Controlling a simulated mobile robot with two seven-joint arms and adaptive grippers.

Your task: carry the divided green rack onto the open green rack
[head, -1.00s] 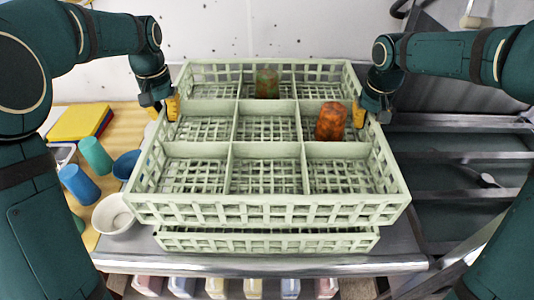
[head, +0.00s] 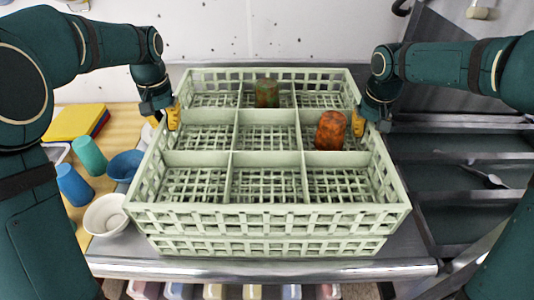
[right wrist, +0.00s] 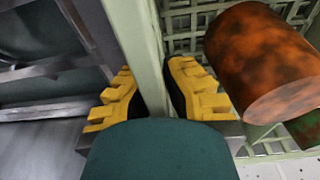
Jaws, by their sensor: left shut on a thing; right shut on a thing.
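The divided green rack (head: 266,157) is a pale green grid crate with several compartments. In the head view it sits directly above the open green rack (head: 270,246), whose front wall shows just below it; I cannot tell whether they touch all round. A mottled green cup (head: 267,93) stands in the back middle compartment and a mottled orange cup (head: 330,132) in the middle right one. My left gripper (head: 174,115) is shut on the left wall. My right gripper (head: 358,122) is shut on the right wall, which runs between its yellow fingers in the right wrist view (right wrist: 150,90).
Left of the racks, a wooden surface holds a green cup (head: 90,156), a blue cup (head: 74,184), a dark blue bowl (head: 126,166), a white bowl (head: 106,215) and yellow boards (head: 75,122). At right is a dark basin with metal rails (head: 450,159) and a spoon (head: 488,176).

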